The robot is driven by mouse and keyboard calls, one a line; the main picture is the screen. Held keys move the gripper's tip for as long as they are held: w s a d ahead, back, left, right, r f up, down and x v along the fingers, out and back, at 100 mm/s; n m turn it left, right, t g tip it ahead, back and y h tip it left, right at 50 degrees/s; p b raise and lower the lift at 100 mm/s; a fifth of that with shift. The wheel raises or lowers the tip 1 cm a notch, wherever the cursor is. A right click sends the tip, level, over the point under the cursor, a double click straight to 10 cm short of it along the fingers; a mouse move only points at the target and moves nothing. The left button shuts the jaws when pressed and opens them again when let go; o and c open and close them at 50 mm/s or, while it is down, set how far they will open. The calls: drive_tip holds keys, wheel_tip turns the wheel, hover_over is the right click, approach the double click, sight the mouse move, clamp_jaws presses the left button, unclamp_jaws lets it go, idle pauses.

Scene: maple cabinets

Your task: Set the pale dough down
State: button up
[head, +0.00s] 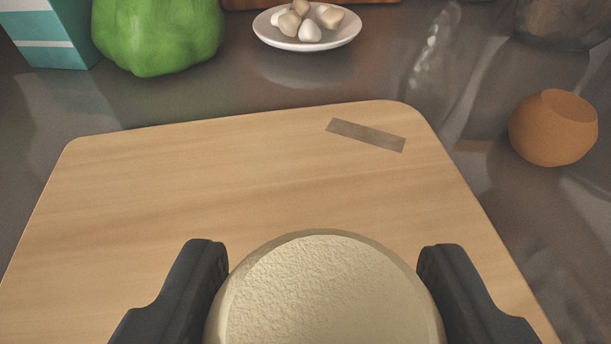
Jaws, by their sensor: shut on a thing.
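The pale dough (325,290) is a round, cream-coloured lump with a rough top, at the bottom middle of the head view. My gripper (325,262) is shut on it, with one dark finger on its left side and one on its right. The dough is in front of the near part of a wooden cutting board (220,180). Its lower part is cut off by the picture edge, so I cannot tell whether it touches the board.
The board's far half is bare except for a dark strip (366,135). Behind it are a green pepper-like vegetable (158,35), a teal and white box (50,30) and a white plate (305,42) of pale pieces. An orange-brown pot (553,128) stands right of the board.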

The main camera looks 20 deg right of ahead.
sight(312, 282)
drive_tip(key=shift+w+d, duration=0.3)
drive_tip(key=shift+w, duration=0.5)
drive_tip(key=shift+w+d, duration=0.25)
drive_tip(key=shift+w, duration=0.5)
wheel_tip(312, 282, down, 4)
drive_tip(key=shift+r+b, duration=0.1)
drive_tip(key=shift+b, duration=0.5)
drive_tip(key=o, duration=1.1)
drive_tip(key=shift+c, duration=0.2)
drive_tip(key=shift+s+a+r, duration=0.2)
drive_tip(key=shift+s+r, duration=0.05)
drive_tip(key=shift+s, duration=0.15)
drive_tip(key=p+v, duration=0.1)
drive_tip(key=v, duration=1)
drive_tip(key=shift+s+p, duration=0.15)
drive_tip(key=shift+p, duration=0.15)
